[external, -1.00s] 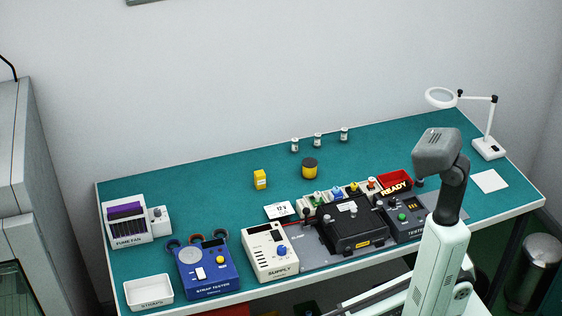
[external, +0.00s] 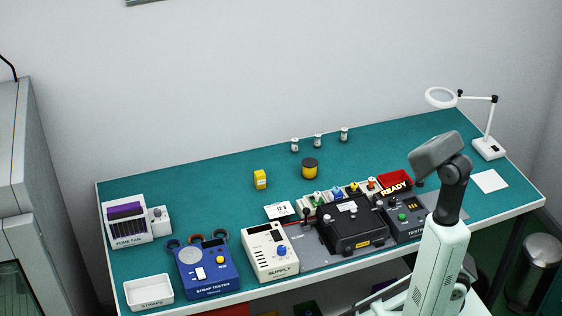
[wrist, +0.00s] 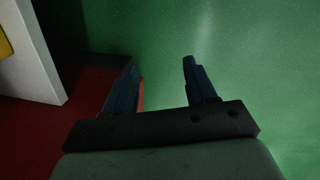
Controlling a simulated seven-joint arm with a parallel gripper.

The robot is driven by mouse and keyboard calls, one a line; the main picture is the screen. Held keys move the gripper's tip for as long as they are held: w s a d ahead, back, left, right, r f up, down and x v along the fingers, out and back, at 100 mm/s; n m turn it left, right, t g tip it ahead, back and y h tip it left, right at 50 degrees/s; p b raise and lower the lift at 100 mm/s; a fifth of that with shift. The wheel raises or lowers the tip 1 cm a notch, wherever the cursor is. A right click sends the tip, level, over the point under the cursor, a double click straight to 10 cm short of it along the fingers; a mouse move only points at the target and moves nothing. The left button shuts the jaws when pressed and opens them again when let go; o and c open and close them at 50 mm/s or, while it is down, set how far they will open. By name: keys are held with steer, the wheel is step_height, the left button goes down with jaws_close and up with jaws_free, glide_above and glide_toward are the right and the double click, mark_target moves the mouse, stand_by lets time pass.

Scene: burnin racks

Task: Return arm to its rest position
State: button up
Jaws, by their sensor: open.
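In the wrist view my gripper (wrist: 161,75) is open, its two dark fingers spread apart with nothing between them. Behind the fingers are a green surface and a dark red area at the left. In the external view my arm stands upright at the front right of the bench, with its grey upper part beside the red READY bin (external: 395,182). The gripper's fingers cannot be made out in the external view.
The teal bench (external: 220,195) carries a black fixture (external: 350,232), a tester (external: 405,217), a supply (external: 270,252), a blue strap tester (external: 205,270) and a straps tray (external: 148,291). A magnifier lamp (external: 489,146) stands at the back right.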

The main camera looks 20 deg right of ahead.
steer(key=w+d+r+m+g+h, duration=0.1)
steer(key=w+d+r+m, duration=0.15)
steer(key=d, duration=0.65)
steer(key=w+d+r+m+g, duration=0.1)
steer(key=w+d+m, duration=0.25)
steer(key=d, duration=0.55)
steer(key=w+d+r+m+g+h, duration=0.15)
steer(key=d+m, duration=0.25)
steer(key=d, duration=0.5)
steer(key=s+d+r+m+g+y, duration=0.1)
steer(key=s+d+r+m, duration=0.1)
steer(key=d, duration=0.4)
steer(key=s+d+r+m+g+y, duration=0.1)
steer(key=s+d+r+m+g, duration=0.1)
steer(key=s+d+r+m, duration=0.1)
steer(key=s+d+r+m+g+y, duration=0.1)
steer(key=s+d+r+m, duration=0.2)
steer(key=d, duration=0.7)
steer(key=s+m, duration=0.1)
steer(key=m, duration=0.1)
steer(key=shift+s+m, duration=0.2)
steer(key=shift+m, duration=0.2)
steer(key=shift+r+g, duration=0.1)
steer(key=shift+g, duration=0.15)
